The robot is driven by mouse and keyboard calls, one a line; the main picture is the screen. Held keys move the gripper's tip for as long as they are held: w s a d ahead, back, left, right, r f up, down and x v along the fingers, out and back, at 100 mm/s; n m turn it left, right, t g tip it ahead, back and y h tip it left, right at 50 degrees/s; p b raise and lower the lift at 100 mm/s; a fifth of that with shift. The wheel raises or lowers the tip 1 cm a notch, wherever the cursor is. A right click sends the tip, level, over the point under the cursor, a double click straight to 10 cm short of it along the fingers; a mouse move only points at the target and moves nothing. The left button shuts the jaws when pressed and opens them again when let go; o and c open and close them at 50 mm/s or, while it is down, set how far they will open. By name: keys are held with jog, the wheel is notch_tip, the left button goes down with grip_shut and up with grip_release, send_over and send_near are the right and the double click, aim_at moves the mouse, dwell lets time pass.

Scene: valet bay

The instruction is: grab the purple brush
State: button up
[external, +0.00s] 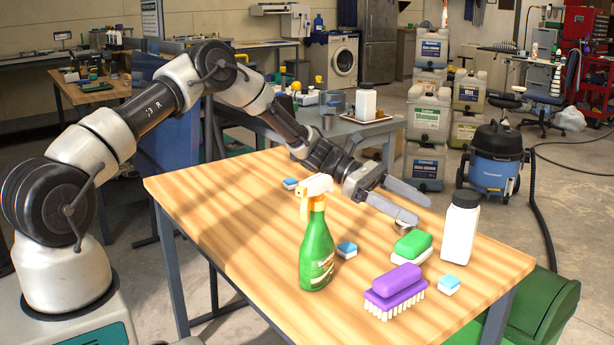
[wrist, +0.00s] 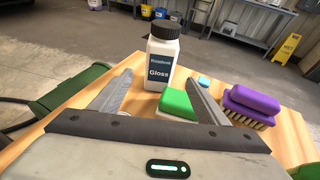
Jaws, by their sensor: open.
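The purple brush (external: 396,287) with pale bristles stands bristles down near the front edge of the wooden table (external: 230,200). In the wrist view the brush (wrist: 252,104) is at the right, outside my right finger. My gripper (external: 410,205) is open and empty above the table, farther back than the brush and apart from it. In the wrist view my gripper (wrist: 158,95) has its fingers spread, with a white Gloss bottle (wrist: 160,65) beyond and between them. A green-topped sponge or brush (wrist: 177,103) lies by the right finger, which partly hides it.
A green spray bottle (external: 316,250) stands left of the brush. The green-topped block (external: 412,243) and white bottle (external: 460,230) stand behind it. Small blue-and-white sponges lie at the brush's right (external: 449,285), near the spray bottle (external: 347,250) and farther back (external: 290,183). The table's left part is clear.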

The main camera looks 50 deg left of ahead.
notch_tip(320, 180, up, 20)
jog(key=m+g+y, duration=0.6)
jog(key=m+y, duration=0.7)
jog(key=m, duration=1)
send_over(398, 273)
notch_tip(398, 273, down, 18)
jog(key=shift+w+d+f, duration=0.1)
jog(key=shift+w+d, duration=0.05)
jog(key=shift+f+b, duration=0.9)
jog(key=shift+f, duration=2)
